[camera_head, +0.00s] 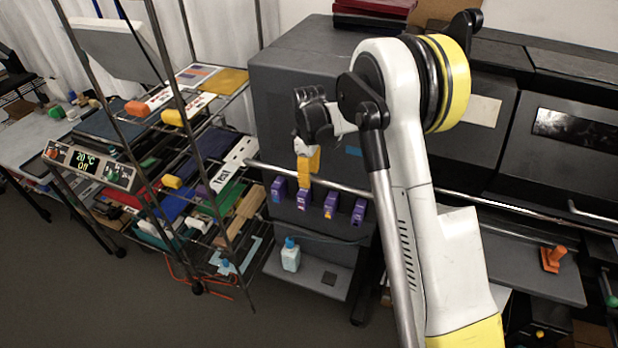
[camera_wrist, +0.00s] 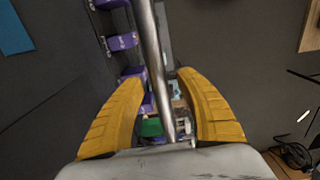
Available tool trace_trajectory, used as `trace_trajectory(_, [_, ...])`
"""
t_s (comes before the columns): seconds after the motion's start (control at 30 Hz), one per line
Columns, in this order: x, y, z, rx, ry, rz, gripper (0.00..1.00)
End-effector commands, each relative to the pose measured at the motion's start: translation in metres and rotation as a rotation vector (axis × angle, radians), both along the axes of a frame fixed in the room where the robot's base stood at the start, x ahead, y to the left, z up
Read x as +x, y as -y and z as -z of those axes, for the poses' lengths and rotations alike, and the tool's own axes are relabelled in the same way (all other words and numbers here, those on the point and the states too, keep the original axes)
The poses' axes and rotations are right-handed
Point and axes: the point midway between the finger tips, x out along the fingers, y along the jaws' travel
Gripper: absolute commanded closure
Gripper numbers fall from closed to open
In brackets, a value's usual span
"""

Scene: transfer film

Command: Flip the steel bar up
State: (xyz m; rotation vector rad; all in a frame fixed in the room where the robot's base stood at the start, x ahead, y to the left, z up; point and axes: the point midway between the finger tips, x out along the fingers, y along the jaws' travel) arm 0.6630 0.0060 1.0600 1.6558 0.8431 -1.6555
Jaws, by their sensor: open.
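The steel bar (camera_head: 460,198) runs across the front of the large dark machine, from beside the rack at left toward the right edge. My gripper (camera_head: 306,180) points down at the left part of the bar, and its yellow fingers overlap it in the head view.
Purple clips (camera_head: 331,204) line the machine (camera_head: 290,100) just below the bar. A wire rack (camera_head: 190,150) with coloured items stands close at left. A small bottle (camera_head: 290,256) is on the lower shelf. An orange clamp (camera_head: 552,258) is at right. Floor at lower left is clear.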

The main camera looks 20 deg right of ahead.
Motion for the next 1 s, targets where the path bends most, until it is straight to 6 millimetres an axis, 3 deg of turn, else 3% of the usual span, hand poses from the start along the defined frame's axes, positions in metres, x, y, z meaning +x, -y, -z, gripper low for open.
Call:
trace_trajectory(0.37, [0.000, 0.000, 0.007, -0.001, 0.001, -0.001, 0.58])
trace_trajectory(0.5, [0.000, 0.000, 0.007, -0.001, 0.001, -0.001, 0.99])
trace_trajectory(0.83, [0.001, 0.001, 0.007, -0.001, 0.001, 0.000, 1.00])
trace_trajectory(1.0, [0.012, 0.009, -0.004, -0.001, 0.002, 0.001, 1.00])
